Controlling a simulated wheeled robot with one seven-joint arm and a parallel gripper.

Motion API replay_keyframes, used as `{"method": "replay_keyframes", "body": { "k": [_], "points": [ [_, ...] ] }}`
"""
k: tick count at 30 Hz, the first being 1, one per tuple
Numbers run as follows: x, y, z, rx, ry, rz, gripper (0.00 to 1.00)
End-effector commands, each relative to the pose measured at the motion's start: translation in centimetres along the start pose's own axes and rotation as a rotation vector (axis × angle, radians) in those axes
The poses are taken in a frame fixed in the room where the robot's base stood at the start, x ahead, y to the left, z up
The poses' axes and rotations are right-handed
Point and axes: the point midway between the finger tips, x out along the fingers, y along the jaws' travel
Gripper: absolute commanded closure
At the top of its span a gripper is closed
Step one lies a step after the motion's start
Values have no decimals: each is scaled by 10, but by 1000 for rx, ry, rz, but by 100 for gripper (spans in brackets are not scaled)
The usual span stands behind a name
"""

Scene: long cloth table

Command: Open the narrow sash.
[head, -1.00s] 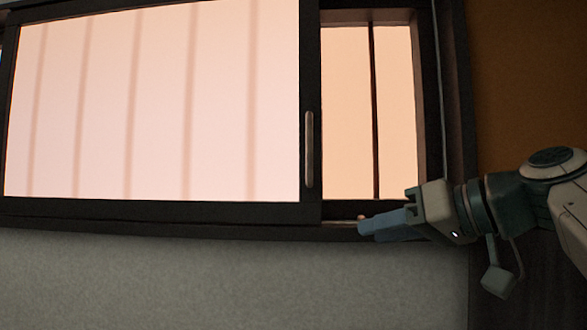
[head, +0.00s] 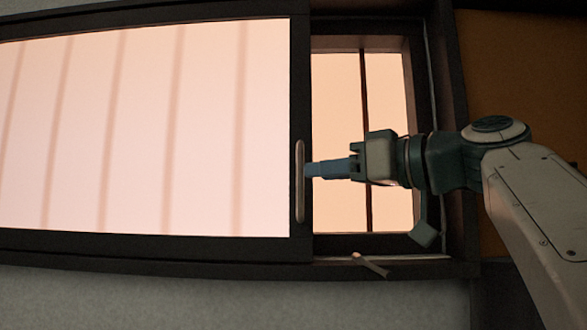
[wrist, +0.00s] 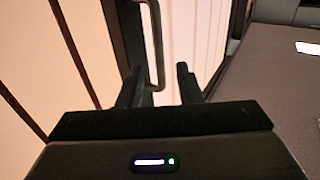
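The dark-framed sash (head: 301,100) with a pale lit pane stands in front on the left of the window. A slim upright metal bar handle (head: 300,182) is on its right edge. My gripper (head: 308,169) reaches in from the right, its fingertips right beside the handle at mid-height. In the wrist view, the two dark fingers (wrist: 159,84) are spread apart. The handle (wrist: 153,45) runs down between them, with gaps at both sides. I cannot tell from the head view whether a finger touches it.
Right of the sash, a recessed opening shows a lit pane (head: 335,110) with a dark vertical bar. A small stick-like thing (head: 372,266) lies on the sill (head: 420,270). A brown wall panel (head: 520,60) is at the right, and grey wall is below.

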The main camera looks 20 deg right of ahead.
Motion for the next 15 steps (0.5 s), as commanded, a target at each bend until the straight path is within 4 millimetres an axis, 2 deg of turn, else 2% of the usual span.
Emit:
{"method": "replay_keyframes", "body": {
  "k": [3,6,15],
  "points": [
    [20,0,-1,2,-2,0,68],
    [31,0,-1,2,-2,0,68],
    [40,0,0,1,-1,0,68]
  ]
}}
